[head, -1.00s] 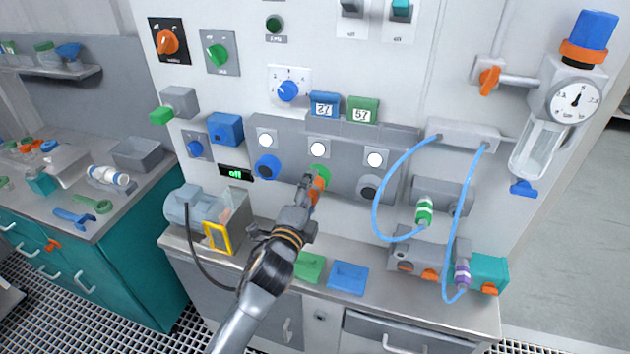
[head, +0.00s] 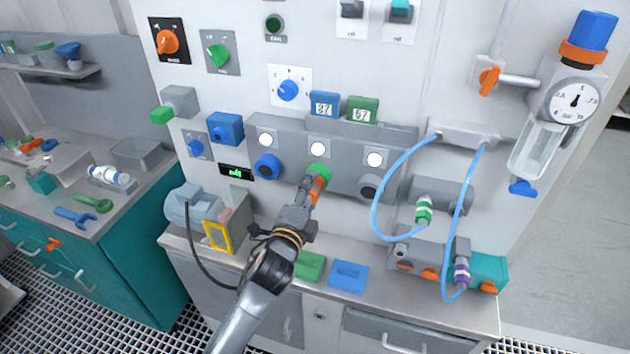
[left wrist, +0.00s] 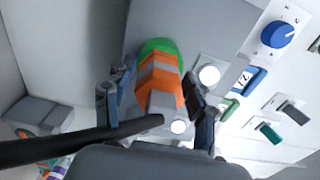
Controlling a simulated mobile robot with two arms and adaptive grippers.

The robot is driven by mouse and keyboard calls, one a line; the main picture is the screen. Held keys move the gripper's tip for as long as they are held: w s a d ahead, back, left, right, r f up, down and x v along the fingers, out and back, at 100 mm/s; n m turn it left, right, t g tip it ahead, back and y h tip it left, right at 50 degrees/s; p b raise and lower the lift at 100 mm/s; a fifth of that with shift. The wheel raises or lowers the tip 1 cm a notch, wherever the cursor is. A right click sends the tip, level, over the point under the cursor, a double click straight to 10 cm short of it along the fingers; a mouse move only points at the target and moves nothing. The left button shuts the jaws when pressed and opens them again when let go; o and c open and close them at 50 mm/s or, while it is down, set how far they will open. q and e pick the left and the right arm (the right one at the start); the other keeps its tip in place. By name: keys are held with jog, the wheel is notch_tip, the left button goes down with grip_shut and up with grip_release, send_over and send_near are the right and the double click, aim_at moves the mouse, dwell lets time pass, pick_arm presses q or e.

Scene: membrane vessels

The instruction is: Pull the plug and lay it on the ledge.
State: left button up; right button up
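The plug (head: 319,187), orange with grey bands, sits in the green round socket (head: 320,170) in the middle of the grey panel block. It also shows in the left wrist view (left wrist: 160,85), with a black cable at its near end. My left gripper (head: 308,186) is at the plug. In the left wrist view its two fingers (left wrist: 155,100) stand on either side of the plug, with a gap visible on the left. The grey worktop ledge (head: 400,305) runs below the panel. My right gripper is not in view.
A green tray (head: 310,266) and a blue tray (head: 348,276) lie on the worktop. Blue (head: 267,166) and dark (head: 370,187) round fittings flank the plug. A blue-grey motor unit (head: 192,206) stands left and blue hoses (head: 378,205) hang right. The worktop's front right is bare.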

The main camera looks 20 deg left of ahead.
pick_arm(q)
grip_shut()
jog(key=shift+s+f, duration=0.15)
jog(key=shift+s, duration=0.05)
jog(key=shift+s+r+p, duration=0.25)
jog(key=shift+s+p, duration=0.05)
jog(key=shift+s, duration=0.7)
jog(key=shift+s+f, duration=0.1)
jog(key=shift+s, duration=0.25)
jog(key=shift+s+a+p, duration=0.1)
jog(key=shift+s+p, duration=0.2)
jog(key=shift+s, duration=1.15)
